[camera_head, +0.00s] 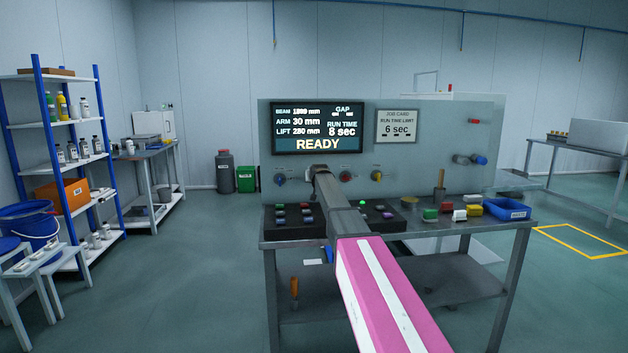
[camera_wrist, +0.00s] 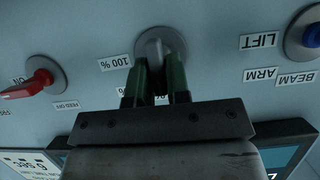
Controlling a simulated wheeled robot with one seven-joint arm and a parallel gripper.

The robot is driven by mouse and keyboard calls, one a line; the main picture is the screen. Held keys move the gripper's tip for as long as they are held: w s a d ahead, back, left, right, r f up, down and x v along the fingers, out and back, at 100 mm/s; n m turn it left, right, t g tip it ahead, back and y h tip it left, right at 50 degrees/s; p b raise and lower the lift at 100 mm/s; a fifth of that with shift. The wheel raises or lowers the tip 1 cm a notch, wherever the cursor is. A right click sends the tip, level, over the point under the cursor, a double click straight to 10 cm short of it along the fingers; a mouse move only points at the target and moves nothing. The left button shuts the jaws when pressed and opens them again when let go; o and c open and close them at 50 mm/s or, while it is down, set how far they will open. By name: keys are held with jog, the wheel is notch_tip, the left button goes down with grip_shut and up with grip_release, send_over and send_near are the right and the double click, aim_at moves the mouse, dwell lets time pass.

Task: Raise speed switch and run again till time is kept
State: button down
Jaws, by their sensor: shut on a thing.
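In the wrist view, which is upside down, a grey rotary speed switch (camera_wrist: 160,45) sits on the panel with a "100 %" label beside it. My gripper (camera_wrist: 160,75) has its two green fingers shut on this switch's knob. Other labels are partly hidden behind the fingers. In the head view my gripper's end (camera_head: 318,170) is at the panel, and my arm hides the switch. The display (camera_head: 318,128) reads RUN TIME 8 sec and READY, with ARM 30 mm. The job card (camera_head: 397,126) reads RUN TIME LIMIT 6 sec.
A blue selector (camera_head: 280,179) labelled BEAM, ARM, LIFT is on one side and a red switch (camera_head: 346,175) on the other. A yellow knob (camera_head: 377,175) is farther right. Button boxes (camera_head: 290,222), coloured blocks (camera_head: 474,210) and a blue bin (camera_head: 507,209) are on the bench.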

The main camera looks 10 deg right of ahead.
jog(key=m+y, duration=0.2)
jog(key=m, duration=0.1)
jog(key=shift+d+f, duration=0.1)
jog(key=shift+d, duration=0.15)
jog(key=shift+d+m+t+y, duration=0.15)
jog(key=shift+m+t+y, duration=0.15)
jog(key=shift+m+y, duration=0.9)
jog(key=shift+m, duration=0.4)
jog(key=c, duration=1.2)
grip_release()
jog(key=shift+f, duration=0.1)
jog(key=shift+o, duration=0.2)
jog(key=v, duration=1)
jog(key=shift+s, duration=0.4)
jog(key=shift+d, duration=0.1)
